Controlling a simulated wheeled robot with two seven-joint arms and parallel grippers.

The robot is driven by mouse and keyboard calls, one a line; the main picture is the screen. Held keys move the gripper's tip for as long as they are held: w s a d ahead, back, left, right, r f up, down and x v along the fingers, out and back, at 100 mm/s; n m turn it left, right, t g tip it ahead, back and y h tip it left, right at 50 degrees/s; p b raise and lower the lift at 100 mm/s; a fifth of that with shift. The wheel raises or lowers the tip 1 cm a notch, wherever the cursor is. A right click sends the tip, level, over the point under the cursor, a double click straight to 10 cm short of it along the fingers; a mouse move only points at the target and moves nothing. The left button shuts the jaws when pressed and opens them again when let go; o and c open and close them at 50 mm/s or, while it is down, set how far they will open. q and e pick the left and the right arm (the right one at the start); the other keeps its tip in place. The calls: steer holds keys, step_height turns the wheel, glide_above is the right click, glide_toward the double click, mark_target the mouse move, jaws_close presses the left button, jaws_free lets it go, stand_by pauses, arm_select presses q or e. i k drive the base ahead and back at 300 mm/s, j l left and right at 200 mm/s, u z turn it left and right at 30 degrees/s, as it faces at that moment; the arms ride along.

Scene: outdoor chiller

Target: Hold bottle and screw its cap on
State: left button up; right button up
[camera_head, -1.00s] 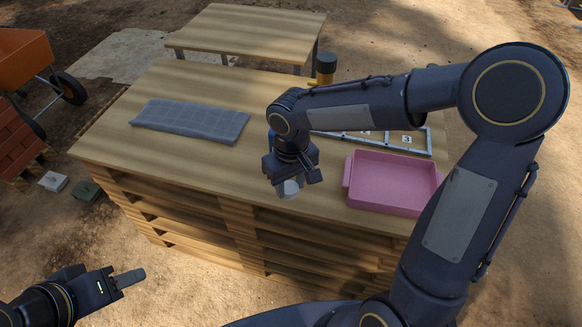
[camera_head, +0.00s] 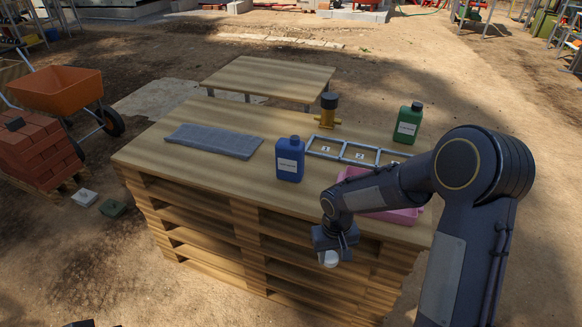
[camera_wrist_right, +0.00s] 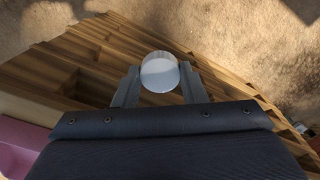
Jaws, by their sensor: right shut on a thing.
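My right gripper (camera_head: 332,248) is shut on a round white cap (camera_head: 329,259), in front of the table's near edge. In the right wrist view the cap (camera_wrist_right: 160,72) sits between the two fingers of the right gripper (camera_wrist_right: 160,88). A blue bottle (camera_head: 290,160) with a white label stands upright on the table, left of and behind the right gripper, apart from it. A green bottle (camera_head: 408,124) with a dark top stands farther back at the right. Only a dark sliver of my left arm shows at the bottom left edge; its jaws cannot be read.
The pallet-built table (camera_head: 150,158) holds a grey cloth (camera_head: 213,141), a numbered metal frame (camera_head: 343,151) and a pink tray (camera_head: 402,217) partly behind my right arm. A black-and-yellow object (camera_head: 328,108) stands at the back.

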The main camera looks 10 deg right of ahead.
mark_target(290, 154)
steer(key=i+j+z, duration=0.25)
steer(key=j+z, duration=0.25)
steer(key=i+j+z, duration=0.25)
steer(key=j+z, duration=0.25)
steer(key=j, duration=0.15)
